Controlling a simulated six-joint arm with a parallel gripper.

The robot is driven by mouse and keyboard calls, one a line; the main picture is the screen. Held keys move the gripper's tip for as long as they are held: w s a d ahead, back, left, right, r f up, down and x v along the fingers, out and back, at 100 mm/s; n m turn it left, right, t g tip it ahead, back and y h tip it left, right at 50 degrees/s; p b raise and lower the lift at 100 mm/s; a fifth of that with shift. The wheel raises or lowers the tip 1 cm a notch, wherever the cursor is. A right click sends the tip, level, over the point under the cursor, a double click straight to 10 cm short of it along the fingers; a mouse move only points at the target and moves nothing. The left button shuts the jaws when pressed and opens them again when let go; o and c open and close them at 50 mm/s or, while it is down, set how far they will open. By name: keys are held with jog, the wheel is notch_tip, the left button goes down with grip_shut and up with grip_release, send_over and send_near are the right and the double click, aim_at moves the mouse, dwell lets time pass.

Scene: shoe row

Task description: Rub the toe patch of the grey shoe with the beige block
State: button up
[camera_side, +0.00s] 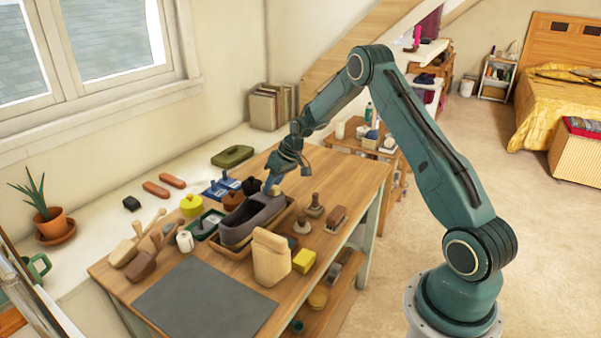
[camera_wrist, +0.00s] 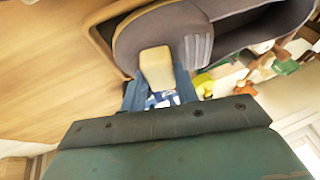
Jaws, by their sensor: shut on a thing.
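The grey shoe (camera_side: 246,218) lies in a shallow wooden tray (camera_side: 236,255) on the workbench. In the wrist view the shoe (camera_wrist: 217,14) fills the top, with a ribbed strip beside its opening. My gripper (camera_side: 272,184) is at the shoe's far end. In the wrist view its blue fingers (camera_wrist: 158,84) are shut on the beige block (camera_wrist: 157,66). The block overlaps the shoe's edge in that view; I cannot tell whether they touch. The toe patch is not distinguishable.
A tan upright bag-like object (camera_side: 271,258) and a yellow block (camera_side: 304,261) stand near the tray. Brushes (camera_side: 141,264) lie at left, with small tins and a white cup (camera_side: 185,241) behind. Wooden-handled tools (camera_side: 315,206) stand at right. The dark mat (camera_side: 205,300) is clear.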

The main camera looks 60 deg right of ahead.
jog(key=shift+a, duration=0.35)
jog(key=shift+d+f, duration=0.1)
jog(key=shift+d, duration=0.65)
jog(key=shift+a, duration=0.75)
jog(key=shift+r, duration=0.3)
